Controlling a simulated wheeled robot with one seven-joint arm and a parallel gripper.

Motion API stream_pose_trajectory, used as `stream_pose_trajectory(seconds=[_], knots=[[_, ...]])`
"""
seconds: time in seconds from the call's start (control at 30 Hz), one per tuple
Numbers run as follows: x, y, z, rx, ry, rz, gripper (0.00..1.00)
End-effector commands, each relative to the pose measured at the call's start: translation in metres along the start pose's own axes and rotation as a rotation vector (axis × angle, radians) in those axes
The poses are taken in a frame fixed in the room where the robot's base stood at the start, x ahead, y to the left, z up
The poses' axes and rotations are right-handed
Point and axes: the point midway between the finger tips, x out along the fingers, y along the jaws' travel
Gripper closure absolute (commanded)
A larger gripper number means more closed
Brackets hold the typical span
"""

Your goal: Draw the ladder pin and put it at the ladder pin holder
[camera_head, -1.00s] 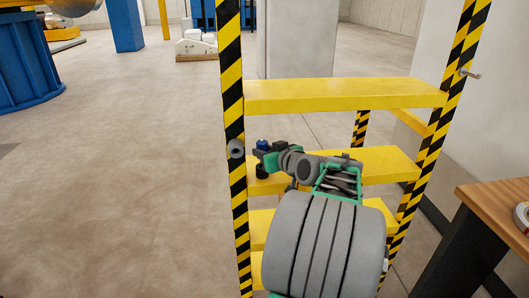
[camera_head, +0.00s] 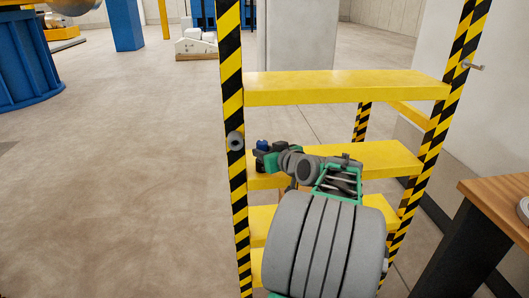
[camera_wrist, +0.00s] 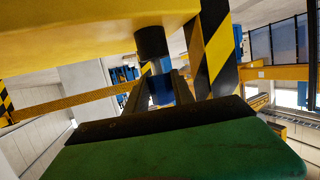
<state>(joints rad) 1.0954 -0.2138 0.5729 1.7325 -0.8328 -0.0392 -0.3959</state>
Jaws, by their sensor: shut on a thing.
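A yellow ladder (camera_head: 345,88) with black-and-yellow striped posts stands in front of me. My gripper (camera_head: 262,154) is beside its left post, just above the second step. In the wrist view my gripper (camera_wrist: 163,92) is shut on a dark round piece with a blue part, which looks like the ladder pin (camera_wrist: 161,90). Its dark end points up towards a yellow step; I cannot tell if they touch. A grey round socket (camera_head: 236,140) sits on the left post, left of my gripper. A metal peg (camera_head: 475,66) sticks out of the right post. I cannot tell which is the ladder pin holder.
A wooden-topped table (camera_head: 497,200) with a dark leg stands at the right, near the ladder's right post. A concrete pillar (camera_head: 300,40) rises behind the ladder. The floor to the left of the ladder is clear, up to a large blue base (camera_head: 30,70).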

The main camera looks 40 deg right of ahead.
Motion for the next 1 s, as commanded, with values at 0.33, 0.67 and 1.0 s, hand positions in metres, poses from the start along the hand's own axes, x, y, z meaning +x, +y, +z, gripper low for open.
stream_pose_trajectory(seconds=[0.33,0.67,1.0], knots=[[0.003,0.0,0.009,0.0,0.001,0.0,1.0],[0.005,0.0,0.017,0.0,0.001,0.0,1.0],[0.006,0.0,0.021,0.002,-0.004,-0.001,0.55]])
